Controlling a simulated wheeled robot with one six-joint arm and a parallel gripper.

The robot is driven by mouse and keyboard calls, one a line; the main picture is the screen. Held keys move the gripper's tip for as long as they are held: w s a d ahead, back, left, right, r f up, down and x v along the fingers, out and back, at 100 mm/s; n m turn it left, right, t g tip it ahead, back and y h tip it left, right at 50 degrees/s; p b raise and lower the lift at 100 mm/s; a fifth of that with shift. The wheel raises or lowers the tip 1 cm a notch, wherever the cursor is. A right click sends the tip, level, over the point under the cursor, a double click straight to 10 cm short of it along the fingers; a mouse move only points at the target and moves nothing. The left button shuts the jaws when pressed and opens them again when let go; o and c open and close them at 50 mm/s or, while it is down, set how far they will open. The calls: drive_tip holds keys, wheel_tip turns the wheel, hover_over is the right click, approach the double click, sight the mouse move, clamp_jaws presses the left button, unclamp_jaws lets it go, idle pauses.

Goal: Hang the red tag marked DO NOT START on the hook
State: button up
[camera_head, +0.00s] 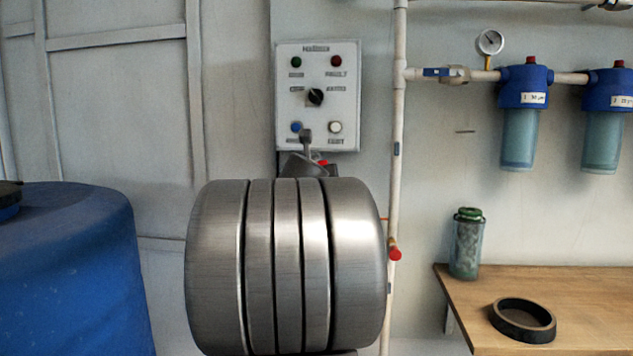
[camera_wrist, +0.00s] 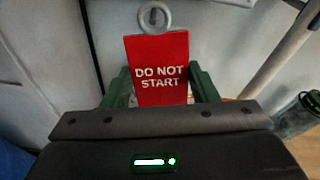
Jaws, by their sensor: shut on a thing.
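The red tag (camera_wrist: 160,52) reads DO NOT START in white and stands upright in the wrist view, its lettering facing the camera. A grey ring (camera_wrist: 154,17) is at its top edge. My gripper (camera_wrist: 161,88) is shut on the tag, with a green finger on each side of its lower part. In the head view my metal arm link hides most of the gripper, and only a small bit of red shows below the control panel (camera_head: 318,62). I cannot make out the hook clearly in either view.
The control panel has several buttons and a black knob. A white vertical pipe (camera_head: 397,150) with a red-capped fitting runs to its right. Blue filter housings (camera_head: 525,88) hang further right above a wooden bench (camera_head: 590,300). A blue barrel (camera_head: 70,270) stands at left.

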drive_tip(key=shift+x, duration=0.8)
drive_tip(key=shift+w+d+f, duration=0.15)
drive_tip(key=shift+w+f, duration=0.15)
drive_tip(key=shift+w, duration=0.35)
drive_tip(key=o, duration=1)
drive_tip(key=shift+o, duration=0.2)
drive_tip(key=p+v, duration=0.2)
drive_tip(key=v, duration=1.2)
